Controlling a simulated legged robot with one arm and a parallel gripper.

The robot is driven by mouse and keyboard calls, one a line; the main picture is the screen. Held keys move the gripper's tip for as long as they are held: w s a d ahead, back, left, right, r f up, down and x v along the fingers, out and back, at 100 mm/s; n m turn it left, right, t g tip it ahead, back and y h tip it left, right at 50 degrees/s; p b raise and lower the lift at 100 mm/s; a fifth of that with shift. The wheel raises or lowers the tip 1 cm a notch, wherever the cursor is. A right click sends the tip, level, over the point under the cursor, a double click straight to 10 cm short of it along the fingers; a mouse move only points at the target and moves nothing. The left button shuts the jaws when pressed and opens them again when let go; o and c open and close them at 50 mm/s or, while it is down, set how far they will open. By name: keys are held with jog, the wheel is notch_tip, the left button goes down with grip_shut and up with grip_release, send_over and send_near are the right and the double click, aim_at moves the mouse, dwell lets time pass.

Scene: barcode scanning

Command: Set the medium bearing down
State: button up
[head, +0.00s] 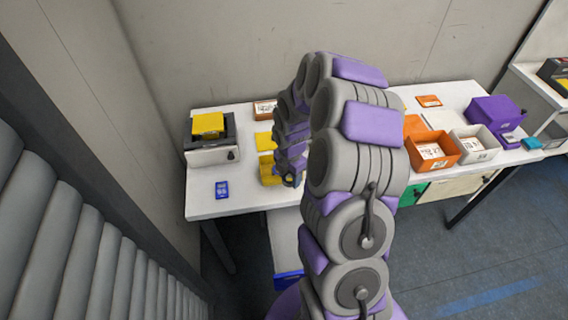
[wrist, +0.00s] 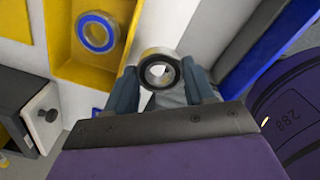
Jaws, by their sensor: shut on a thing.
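In the head view, my arm hides most of my gripper (head: 290,180), which is over the white table (head: 240,207) by the yellow trays (head: 267,172). The held bearing cannot be made out there.
A black and grey printer-like device (head: 211,143) with a yellow top stands at the table's left. A blue scanner-like item (head: 222,189) lies in front of it. Orange (head: 440,161), white (head: 484,156) and purple bins (head: 494,108) stand at the right. The front-left tabletop has bare room.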

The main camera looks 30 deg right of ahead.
jog(key=w, duration=0.2)
jog(key=w+d+b, duration=0.1)
jog(key=w, duration=0.4)
jog(key=shift+w+d+f, duration=0.3)
jog(key=shift+d+f, duration=0.05)
jog(key=shift+f, duration=0.05)
jog(key=shift+w+d+b, duration=0.35)
jog(key=shift+w, duration=0.4)
notch_tip(320, 180, down, 4)
jog(key=shift+a+r+b, duration=0.1)
jog(key=shift+r+b, duration=0.1)
jog(key=shift+b, duration=0.5)
jog(key=shift+f, duration=0.35)
jog(key=shift+f, duration=0.1)
jog(key=o, duration=0.8)
jog(key=shift+o, duration=0.2)
